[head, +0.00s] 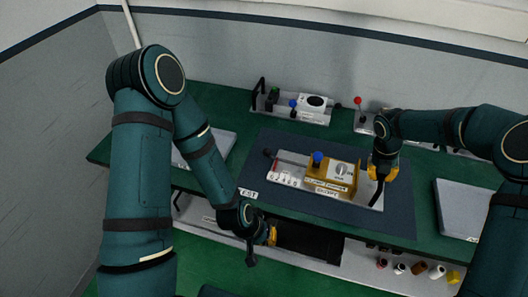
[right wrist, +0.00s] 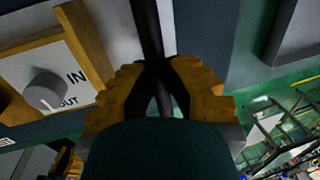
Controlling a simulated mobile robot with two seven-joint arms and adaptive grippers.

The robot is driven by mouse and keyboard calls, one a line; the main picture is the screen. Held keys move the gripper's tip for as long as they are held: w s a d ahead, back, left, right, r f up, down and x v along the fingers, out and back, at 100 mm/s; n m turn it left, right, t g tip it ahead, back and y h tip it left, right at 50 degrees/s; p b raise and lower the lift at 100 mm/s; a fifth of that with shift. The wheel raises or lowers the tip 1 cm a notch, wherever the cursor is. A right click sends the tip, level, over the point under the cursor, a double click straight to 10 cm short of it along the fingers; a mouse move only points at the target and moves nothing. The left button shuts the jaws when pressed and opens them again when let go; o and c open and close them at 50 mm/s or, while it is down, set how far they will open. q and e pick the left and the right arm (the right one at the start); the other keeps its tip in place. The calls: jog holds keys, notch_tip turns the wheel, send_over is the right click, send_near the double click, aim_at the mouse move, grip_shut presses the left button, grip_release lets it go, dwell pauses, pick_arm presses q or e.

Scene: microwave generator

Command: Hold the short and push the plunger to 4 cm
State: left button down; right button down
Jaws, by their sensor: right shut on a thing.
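The device sits on a dark mat in the middle of the green table. It has a yellow-framed housing (head: 333,175) with a white face, a grey knob (right wrist: 45,90) marked IN and OUT in the right wrist view, and a blue knob (head: 318,158). A grey bar with a dark knob (head: 268,153) and a marked white strip (head: 285,178) lies at its left. My right gripper (head: 380,177) is shut on an upright black handle (right wrist: 147,25) at the right end. My left gripper (head: 268,237) is low by the table's front edge, apart from the device; its jaw opening is unclear.
Behind the mat stand a white unit (head: 313,103) with knobs and a red-tipped lever (head: 357,101). Grey plates lie on the left (head: 215,146) and right (head: 458,207). Several small coloured items (head: 418,268) stand on a lower shelf. The mat's front strip is clear.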

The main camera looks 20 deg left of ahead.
aim_at(252, 205)
pick_arm(q)
jog(key=shift+f, duration=0.25)
dwell(1.0)
dwell(0.6)
